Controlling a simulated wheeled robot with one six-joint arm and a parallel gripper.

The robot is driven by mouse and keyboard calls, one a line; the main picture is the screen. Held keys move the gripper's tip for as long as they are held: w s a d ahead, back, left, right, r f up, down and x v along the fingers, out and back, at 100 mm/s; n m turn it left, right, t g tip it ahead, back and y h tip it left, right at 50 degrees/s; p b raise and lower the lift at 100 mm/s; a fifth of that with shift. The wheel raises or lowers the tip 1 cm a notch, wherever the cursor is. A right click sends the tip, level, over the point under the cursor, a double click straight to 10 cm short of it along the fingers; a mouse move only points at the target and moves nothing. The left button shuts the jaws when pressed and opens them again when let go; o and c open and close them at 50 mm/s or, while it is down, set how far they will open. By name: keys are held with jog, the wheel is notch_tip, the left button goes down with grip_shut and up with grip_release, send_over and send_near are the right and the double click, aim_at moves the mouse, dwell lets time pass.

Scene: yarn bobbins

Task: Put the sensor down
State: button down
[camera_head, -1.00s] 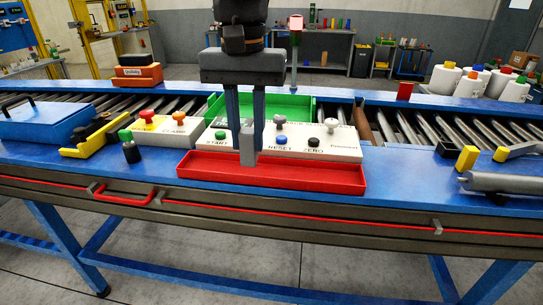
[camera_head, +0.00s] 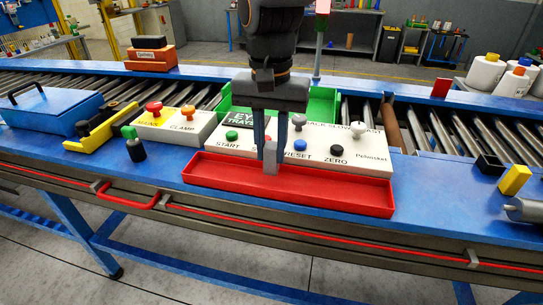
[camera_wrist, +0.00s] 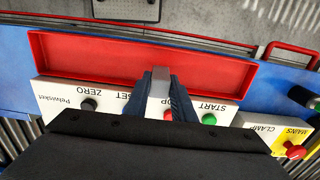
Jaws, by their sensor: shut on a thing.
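My gripper (camera_head: 270,150) points down over the red tray at the front edge of the blue table. Its two blue fingers are shut on a small grey block, the sensor (camera_head: 270,160). The sensor also shows between the fingertips in the wrist view (camera_wrist: 160,84). It is at the back side of the red tray (camera_head: 330,203), in front of the control box. I cannot tell whether it touches the tray floor. The red tray looks empty apart from it, and it also shows in the wrist view (camera_wrist: 90,58).
The white control box (camera_head: 365,160) with knobs stands right behind the tray. A green bin (camera_head: 322,105) is behind it. A yellow block (camera_head: 514,180) lies right.

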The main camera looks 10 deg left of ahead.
aim_at(271, 160)
jog(key=shift+f, duration=1.4)
jog(key=shift+f, duration=0.1)
jog(key=c, duration=1.5)
grip_release()
notch_tip(271, 160, up, 12)
jog(key=shift+r+b, duration=0.15)
jog(key=shift+b, duration=1)
